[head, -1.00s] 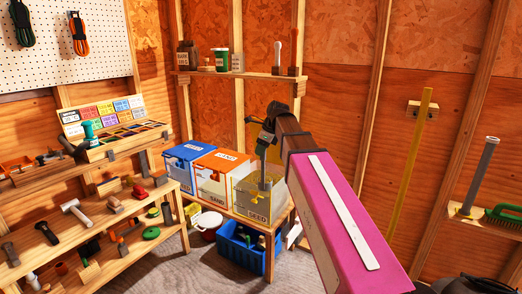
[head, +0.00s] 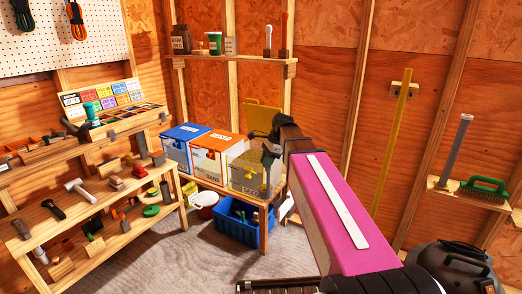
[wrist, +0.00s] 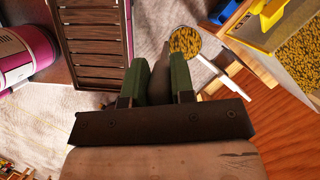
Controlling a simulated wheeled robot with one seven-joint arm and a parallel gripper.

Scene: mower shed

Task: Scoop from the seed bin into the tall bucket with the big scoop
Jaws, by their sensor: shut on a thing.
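The seed bin (head: 252,172) stands at the right end of a row of three bins, with its yellow lid (head: 262,116) up. In the wrist view the yellow-rimmed bin (wrist: 262,38) is at the upper right, with seed inside. My gripper (wrist: 168,85) is shut on the handle of the big scoop (wrist: 185,42), whose round bowl shows full of seed. The scoop is outside the bin, to its left in the wrist view. In the head view my gripper (head: 272,148) is beside the bin, partly hidden by my arm. I cannot make out the tall bucket for certain.
A shelf of tools (head: 95,200) is at left. A dark machine (head: 455,268) sits at lower right.

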